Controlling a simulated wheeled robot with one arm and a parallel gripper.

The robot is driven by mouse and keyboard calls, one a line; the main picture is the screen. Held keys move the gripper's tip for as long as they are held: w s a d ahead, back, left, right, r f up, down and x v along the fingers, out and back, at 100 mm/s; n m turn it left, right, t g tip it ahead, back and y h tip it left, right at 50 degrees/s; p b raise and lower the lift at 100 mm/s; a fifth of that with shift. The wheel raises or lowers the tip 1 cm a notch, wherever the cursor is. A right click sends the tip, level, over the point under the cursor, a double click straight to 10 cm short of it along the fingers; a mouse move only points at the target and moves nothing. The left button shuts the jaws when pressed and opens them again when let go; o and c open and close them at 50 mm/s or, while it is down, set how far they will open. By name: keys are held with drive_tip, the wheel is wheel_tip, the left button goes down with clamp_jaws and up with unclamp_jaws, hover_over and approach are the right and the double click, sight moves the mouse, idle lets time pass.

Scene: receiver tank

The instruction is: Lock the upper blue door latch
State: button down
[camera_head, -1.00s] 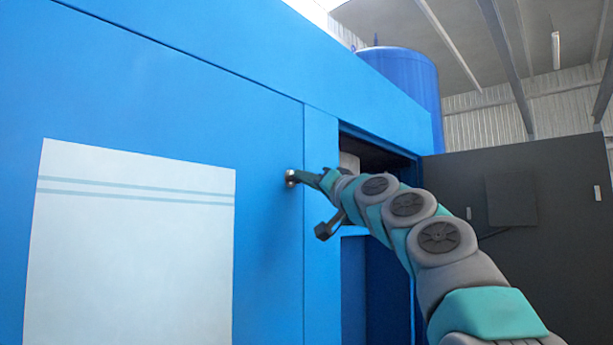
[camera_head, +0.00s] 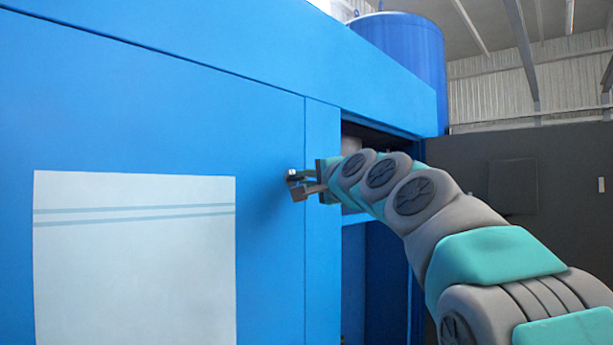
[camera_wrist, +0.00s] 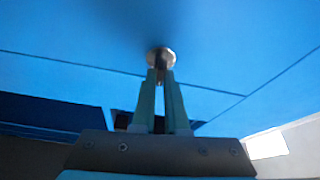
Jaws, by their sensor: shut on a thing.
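The upper blue door latch (camera_head: 292,176) is a small round metal fitting on the blue door (camera_head: 270,120), near its right edge. My gripper (camera_head: 306,184) is at the latch, reaching in from the right. In the wrist view the round latch (camera_wrist: 160,57) sits at the tips of my gripper (camera_wrist: 161,82), whose two teal fingers come together on it. The fingers hide part of the latch, and its turned position is hard to tell.
An open bay with a dark interior (camera_head: 375,145) lies right of the door, behind my arm. A dark panel (camera_head: 540,170) stands further right. A blue tank (camera_head: 405,45) rises behind. A white panel (camera_head: 135,260) is on the door's left part.

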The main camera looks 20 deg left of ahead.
drive_tip(key=shift+r+m, duration=0.2)
drive_tip(key=shift+m, duration=0.6)
drive_tip(key=shift+f, duration=0.15)
drive_tip(key=c, duration=0.9)
unclamp_jaws()
drive_tip(key=shift+c, duration=0.2)
drive_tip(key=b+v, duration=0.2)
drive_tip(key=v, duration=0.5)
drive_tip(key=shift+s+d+r, duration=0.2)
drive_tip(key=shift+s+d, duration=0.1)
drive_tip(key=shift+s, duration=0.05)
drive_tip(key=shift+f+g+h, duration=0.1)
drive_tip(key=shift+g+h, duration=0.2)
